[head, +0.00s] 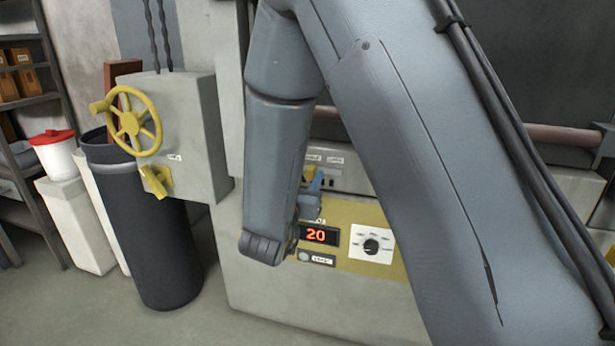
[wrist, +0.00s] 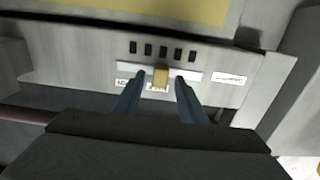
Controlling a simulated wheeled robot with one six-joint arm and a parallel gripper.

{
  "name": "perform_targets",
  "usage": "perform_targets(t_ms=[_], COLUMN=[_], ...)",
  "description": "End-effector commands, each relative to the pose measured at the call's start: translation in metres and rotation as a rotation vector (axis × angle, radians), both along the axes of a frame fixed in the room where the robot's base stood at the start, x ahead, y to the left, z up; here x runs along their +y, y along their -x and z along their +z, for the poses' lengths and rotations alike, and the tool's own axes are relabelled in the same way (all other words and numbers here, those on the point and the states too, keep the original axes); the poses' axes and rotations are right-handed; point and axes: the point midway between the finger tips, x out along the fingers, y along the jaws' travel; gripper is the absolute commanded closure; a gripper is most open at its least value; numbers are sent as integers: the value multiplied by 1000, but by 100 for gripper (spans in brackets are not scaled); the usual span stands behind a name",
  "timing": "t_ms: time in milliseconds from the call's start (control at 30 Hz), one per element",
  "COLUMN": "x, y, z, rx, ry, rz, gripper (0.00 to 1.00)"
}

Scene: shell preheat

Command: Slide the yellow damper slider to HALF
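The yellow damper slider (wrist: 160,77) sits near the middle of a pale horizontal track (wrist: 130,68) in the wrist view. A small label lies just below it, partly covered by it; the text is too small to read. My gripper (wrist: 159,82) is open, with one blue-grey finger on each side of the slider and a visible gap on both sides. In the head view a yellow piece of the slider (head: 309,174) shows beside my gripper (head: 317,183), mostly hidden by my arm.
Several dark slots line the panel beside the track. A white label (wrist: 231,78) is at its right. Below the slider in the head view are a red "20" display (head: 317,235) and a dial (head: 371,247). A yellow handwheel (head: 131,122) and dark bin (head: 150,240) stand left.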

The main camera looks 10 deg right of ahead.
Motion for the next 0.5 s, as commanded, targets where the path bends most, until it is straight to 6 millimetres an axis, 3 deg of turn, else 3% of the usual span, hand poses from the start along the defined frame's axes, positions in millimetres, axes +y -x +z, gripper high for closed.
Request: perform_targets(t_ms=[300,500], x=[24,29], y=[44,56], z=[0,1], rx=[-2,-2], ry=[1,1], rz=[4,2], gripper=[62,62])
